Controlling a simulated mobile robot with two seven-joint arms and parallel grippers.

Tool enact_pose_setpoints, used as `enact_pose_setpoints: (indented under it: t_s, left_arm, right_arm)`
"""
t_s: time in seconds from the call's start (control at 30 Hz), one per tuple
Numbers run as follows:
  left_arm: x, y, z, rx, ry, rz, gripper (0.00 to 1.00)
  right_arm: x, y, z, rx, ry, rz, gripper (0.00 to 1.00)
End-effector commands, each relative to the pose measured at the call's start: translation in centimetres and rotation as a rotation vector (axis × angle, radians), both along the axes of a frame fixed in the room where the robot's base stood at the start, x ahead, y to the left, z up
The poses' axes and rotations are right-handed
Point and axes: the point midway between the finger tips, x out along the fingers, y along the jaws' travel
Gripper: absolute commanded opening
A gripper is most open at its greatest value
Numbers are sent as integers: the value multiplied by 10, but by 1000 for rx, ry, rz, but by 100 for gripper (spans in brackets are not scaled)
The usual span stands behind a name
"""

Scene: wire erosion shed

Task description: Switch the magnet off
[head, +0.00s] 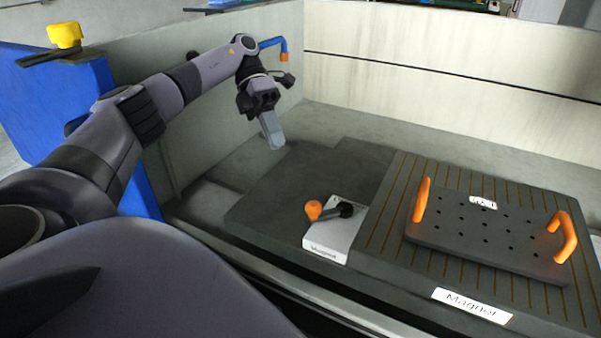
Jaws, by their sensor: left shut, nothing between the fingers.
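The magnet (400,249) is a dark block with thin brown stripes and a white label on its front edge. At its left stands a light grey switch box (332,241) labelled on the front. A black lever with an orange knob (314,210) sits on the box, its knob pointing left. A dark perforated plate (480,245) with two orange handles lies on the magnet. My left gripper (271,132) is shut and empty, pointing down above the dark base, behind and left of the lever and apart from it. My right gripper is not in view.
Pale tank walls (450,80) close off the back and left. A blue pipe with an orange tip (284,52) stands near the back corner.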

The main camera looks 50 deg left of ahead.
Motion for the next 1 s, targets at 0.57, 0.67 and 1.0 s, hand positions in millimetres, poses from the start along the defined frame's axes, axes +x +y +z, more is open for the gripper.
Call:
enact_pose_setpoints:
  t_s: [0.57, 0.67, 1.0]
  left_arm:
    - [-13, -48, -49, 6, 2, -1, 0]
    - [-16, -61, -60, 5, 2, -1, 0]
    - [-24, -94, -61, 5, 0, 1, 0]
  right_arm:
    - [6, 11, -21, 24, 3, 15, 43]
    - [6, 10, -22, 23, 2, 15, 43]
    - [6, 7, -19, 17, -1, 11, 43]
